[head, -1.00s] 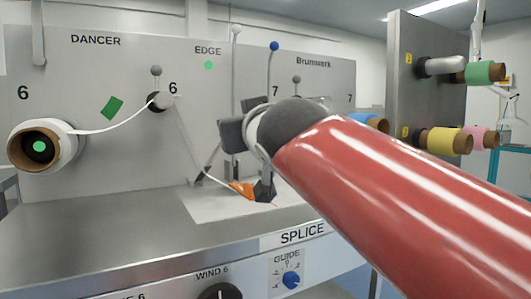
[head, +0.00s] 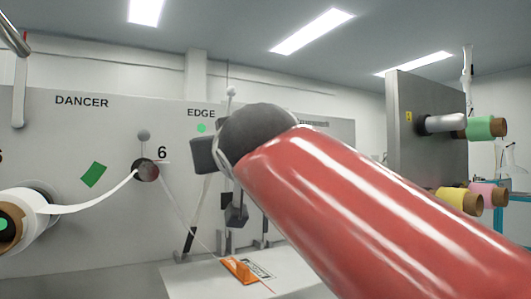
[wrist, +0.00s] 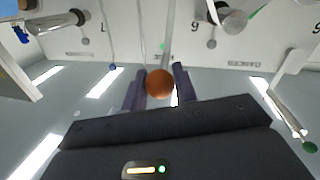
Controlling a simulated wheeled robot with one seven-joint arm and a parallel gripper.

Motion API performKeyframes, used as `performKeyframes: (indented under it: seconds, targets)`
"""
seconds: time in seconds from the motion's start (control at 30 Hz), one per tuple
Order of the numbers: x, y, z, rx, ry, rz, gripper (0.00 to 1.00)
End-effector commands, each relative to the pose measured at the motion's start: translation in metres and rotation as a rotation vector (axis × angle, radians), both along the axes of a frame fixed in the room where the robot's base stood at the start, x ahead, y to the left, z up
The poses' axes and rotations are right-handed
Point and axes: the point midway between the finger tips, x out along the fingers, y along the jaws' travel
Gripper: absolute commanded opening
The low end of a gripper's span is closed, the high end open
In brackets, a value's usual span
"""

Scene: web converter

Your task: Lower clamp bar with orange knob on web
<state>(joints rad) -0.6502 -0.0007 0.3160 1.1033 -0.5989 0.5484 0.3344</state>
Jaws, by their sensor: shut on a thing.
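In the wrist view, which is upside down, an orange ball knob (wrist: 160,84) sits between the two dark fingers of my gripper (wrist: 159,72), which is shut on it. A thin grey bar (wrist: 170,35) runs from beside the knob toward the machine panel. In the head view my arm's dark wrist hides the knob and most of the gripper. The splice table (head: 190,283) is at the bottom, with an orange block (head: 240,270) lying on it. The white web (head: 95,207) runs from the roll at left up to a roller (head: 146,170). The web under the bar is not clear.
A grey machine panel (head: 70,140) stands behind my gripper. A lever with a white ball (head: 231,91) rises close behind my wrist. At right, a side panel (head: 425,150) carries coloured rolls, including a green one (head: 485,128) and a yellow one (head: 458,201).

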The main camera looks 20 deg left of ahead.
Motion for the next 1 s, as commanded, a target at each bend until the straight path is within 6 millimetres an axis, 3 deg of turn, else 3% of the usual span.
performKeyframes:
  seconds: [0.03,0.17,0.47,1.0]
  targets:
    - [0.001,-0.001,0.0,0.001,-0.001,-0.002,0.32]
    - [0.0,0.0,0.0,0.0,0.0,-0.001,0.49]
    - [-0.002,-0.002,0.0,0.0,0.0,-0.001,0.49]
    - [-0.059,-0.047,-0.001,0.001,-0.001,-0.001,0.49]
